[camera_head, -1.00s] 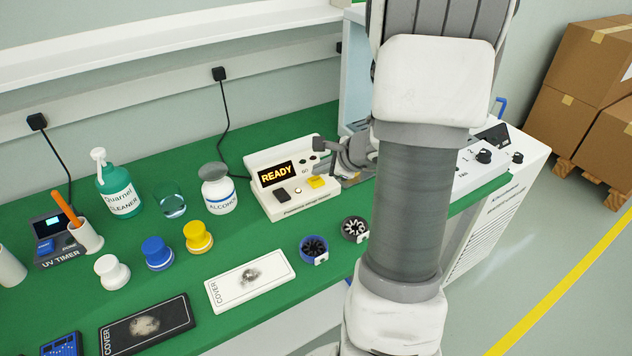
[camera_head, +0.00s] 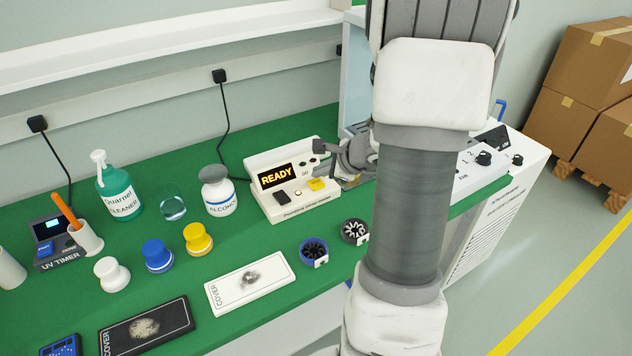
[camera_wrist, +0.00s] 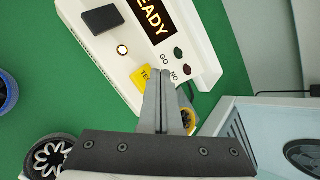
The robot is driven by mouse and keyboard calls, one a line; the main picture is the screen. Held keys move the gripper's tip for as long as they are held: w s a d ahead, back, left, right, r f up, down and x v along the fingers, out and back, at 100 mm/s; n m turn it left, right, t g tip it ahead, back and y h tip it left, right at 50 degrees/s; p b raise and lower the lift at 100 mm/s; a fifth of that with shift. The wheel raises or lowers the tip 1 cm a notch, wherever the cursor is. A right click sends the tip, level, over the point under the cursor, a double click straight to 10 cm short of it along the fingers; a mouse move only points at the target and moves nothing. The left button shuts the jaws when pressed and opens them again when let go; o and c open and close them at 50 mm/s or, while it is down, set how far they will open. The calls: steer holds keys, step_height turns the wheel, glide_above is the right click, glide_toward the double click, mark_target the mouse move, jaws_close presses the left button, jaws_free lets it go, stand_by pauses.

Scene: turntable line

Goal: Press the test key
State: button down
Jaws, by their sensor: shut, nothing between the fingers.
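The tester (camera_head: 283,207) is a white box on the green bench, its dark display (camera_head: 276,175) lit with "READY". Its yellow test key (camera_head: 317,184) is on the front right of the top. In the wrist view the key (camera_wrist: 142,76) shows part of its lettering, with the rest hidden by my fingers. My gripper (camera_wrist: 158,74) is shut and empty, its tips over the right side of the key in that view. I cannot tell whether they touch it. In the head view my gripper (camera_head: 323,147) is at the tester's right end, partly hidden by my arm.
A black key (camera_wrist: 101,19), a lit round button (camera_wrist: 122,50) and the GO and NO lamps (camera_wrist: 183,61) surround the yellow key. Fans (camera_head: 314,251) lie in front of the tester. An alcohol bottle (camera_head: 218,195) stands to its left. A white cabinet (camera_head: 505,180) is at right.

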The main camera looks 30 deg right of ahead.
mark_target(320, 184)
steer(key=shift+f, duration=0.15)
stand_by(0.7)
steer(key=shift+f+b, duration=0.3)
steer(key=shift+b, duration=0.35)
steer(key=shift+f+b, duration=0.45)
steer(key=shift+b, duration=0.1)
stand_by(0.4)
steer(key=shift+r, duration=0.15)
steer(key=shift+r+p, duration=0.6)
steer(key=shift+r, duration=0.1)
steer(key=shift+r, duration=0.1)
step_height(320, 184, up, 5)
steer(key=p, duration=0.4)
stand_by(0.9)
